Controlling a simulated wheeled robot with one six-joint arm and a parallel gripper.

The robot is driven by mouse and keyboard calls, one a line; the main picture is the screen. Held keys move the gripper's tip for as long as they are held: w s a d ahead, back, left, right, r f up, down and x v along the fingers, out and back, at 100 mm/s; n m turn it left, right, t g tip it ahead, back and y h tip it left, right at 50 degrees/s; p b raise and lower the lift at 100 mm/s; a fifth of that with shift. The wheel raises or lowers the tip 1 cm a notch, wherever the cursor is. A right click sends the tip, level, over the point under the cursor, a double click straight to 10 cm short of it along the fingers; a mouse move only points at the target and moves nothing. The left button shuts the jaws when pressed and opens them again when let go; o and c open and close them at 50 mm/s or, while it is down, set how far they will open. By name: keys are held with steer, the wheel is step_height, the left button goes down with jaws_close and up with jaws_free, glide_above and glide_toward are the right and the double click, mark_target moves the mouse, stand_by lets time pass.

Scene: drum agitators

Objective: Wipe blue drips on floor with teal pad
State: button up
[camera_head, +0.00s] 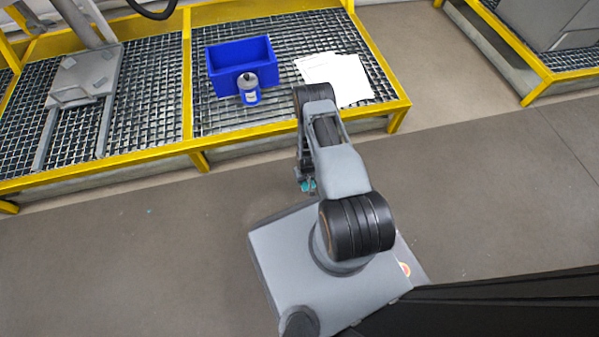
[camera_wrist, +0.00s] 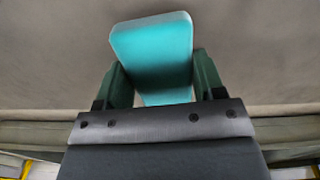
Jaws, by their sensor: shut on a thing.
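My gripper (camera_wrist: 165,90) is shut on the teal pad (camera_wrist: 153,50), which sits between the two green fingers in the wrist view. In the head view the pad (camera_head: 308,185) shows as a small teal patch at the end of my arm, low near the floor in front of the grated platform. I cannot tell whether the pad touches the floor. A small blue-teal drip (camera_head: 149,211) lies on the grey floor to the left of my gripper. Any drips under or behind my arm are hidden.
A yellow-edged grated platform (camera_head: 150,147) runs behind my gripper. On it stand a blue bin (camera_head: 226,84), a bottle (camera_head: 249,97) and white sheets (camera_head: 350,85). Another grated platform (camera_head: 565,75) is at the upper right.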

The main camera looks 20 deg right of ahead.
steer(key=shift+r+p, duration=1.7)
steer(key=shift+r, duration=0.9)
